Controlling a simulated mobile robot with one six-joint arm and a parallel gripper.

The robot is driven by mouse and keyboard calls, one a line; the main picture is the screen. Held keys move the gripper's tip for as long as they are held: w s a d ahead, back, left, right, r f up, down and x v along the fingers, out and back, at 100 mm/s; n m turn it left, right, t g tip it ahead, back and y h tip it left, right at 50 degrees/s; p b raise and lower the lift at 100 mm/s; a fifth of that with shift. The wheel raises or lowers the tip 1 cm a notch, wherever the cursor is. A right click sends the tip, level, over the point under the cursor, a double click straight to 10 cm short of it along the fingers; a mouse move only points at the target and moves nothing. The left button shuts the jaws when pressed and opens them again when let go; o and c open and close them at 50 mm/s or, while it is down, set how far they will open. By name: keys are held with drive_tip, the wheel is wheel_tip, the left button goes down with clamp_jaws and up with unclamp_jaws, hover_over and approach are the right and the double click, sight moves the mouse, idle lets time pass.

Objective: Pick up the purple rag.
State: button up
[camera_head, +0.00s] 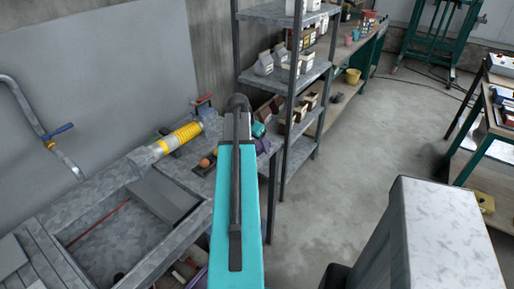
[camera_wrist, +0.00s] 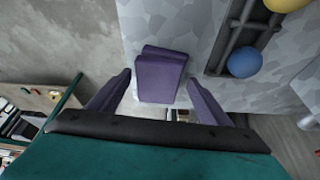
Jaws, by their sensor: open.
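The purple rag (camera_wrist: 160,78) looks like a folded block on the grey mottled metal table, near the table's edge, in the wrist view. My gripper (camera_wrist: 158,85) is open and empty. Its two purple fingers show left and right of the rag in the picture, apart from it. How far the fingers are above the rag is hard to tell. In the head view a small purple patch (camera_head: 263,146) shows just right of my arm's far end and may be the rag. My arm hides most of that spot.
A dark tray (camera_wrist: 222,48) with a blue ball (camera_wrist: 245,62) and a yellow ball lies right of the rag. In the head view, a metal shelf rack (camera_head: 291,95) stands just behind the table's end. Open floor (camera_head: 365,145) is right.

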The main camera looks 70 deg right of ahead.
sight(257, 144)
idle(0.4)
drive_tip(key=c, duration=1.1)
drive_tip(key=shift+r, duration=0.1)
drive_tip(key=shift+c, duration=0.2)
wheel_tip(257, 144, up, 10)
drive_tip(key=b, duration=0.2)
